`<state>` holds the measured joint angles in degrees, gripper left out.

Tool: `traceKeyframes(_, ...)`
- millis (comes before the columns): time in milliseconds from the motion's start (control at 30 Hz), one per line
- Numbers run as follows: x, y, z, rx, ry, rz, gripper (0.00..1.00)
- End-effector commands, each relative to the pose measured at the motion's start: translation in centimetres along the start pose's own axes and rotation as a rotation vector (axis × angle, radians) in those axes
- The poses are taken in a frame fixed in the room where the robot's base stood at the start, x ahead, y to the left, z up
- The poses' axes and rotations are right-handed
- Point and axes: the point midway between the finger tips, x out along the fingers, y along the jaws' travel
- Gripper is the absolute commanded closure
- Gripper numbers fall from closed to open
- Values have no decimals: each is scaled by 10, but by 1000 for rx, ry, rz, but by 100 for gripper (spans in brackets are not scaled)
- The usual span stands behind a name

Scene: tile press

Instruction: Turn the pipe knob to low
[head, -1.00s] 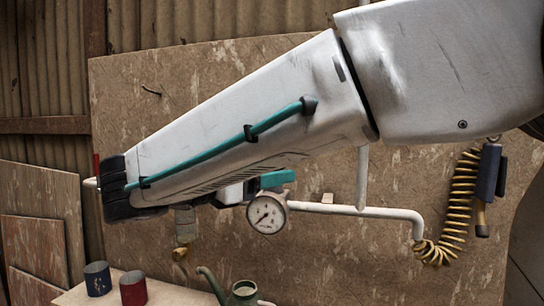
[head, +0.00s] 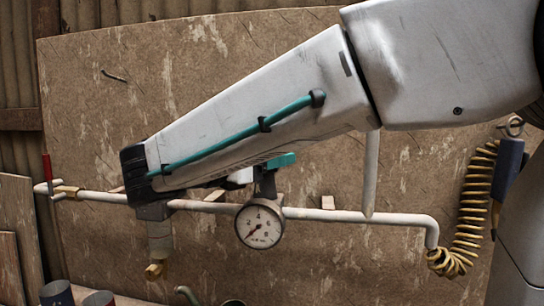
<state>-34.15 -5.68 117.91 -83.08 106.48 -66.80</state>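A white pipe (head: 345,216) runs across the board. A round white gauge (head: 260,225) hangs on it, its needle pointing to the lower left. A teal block (head: 280,160) shows above the gauge beside a dark stem; I cannot tell if it is the pipe knob. Further left, a dark fitting (head: 154,211) with a pale bowl and brass tip sits on the pipe, its upper part hidden by my forearm. No knob markings can be read. My forearm covers the middle of the view. My gripper cannot be made out, so its place relative to the knob is hidden.
A red handle (head: 47,166) stands at the pipe's left end. A yellow coiled hose (head: 470,210) hangs at the right beside a dark blue tool (head: 505,172). Cups (head: 57,293) show at the lower left.

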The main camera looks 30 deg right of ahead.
Motion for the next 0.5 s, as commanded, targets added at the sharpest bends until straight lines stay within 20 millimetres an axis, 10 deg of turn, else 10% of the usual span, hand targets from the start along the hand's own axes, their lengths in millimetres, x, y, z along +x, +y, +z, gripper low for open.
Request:
traceKeyframes(367,13,-1,0,0,1,-4,35)
traceKeyframes(500,13,-1,0,0,1,-4,66)
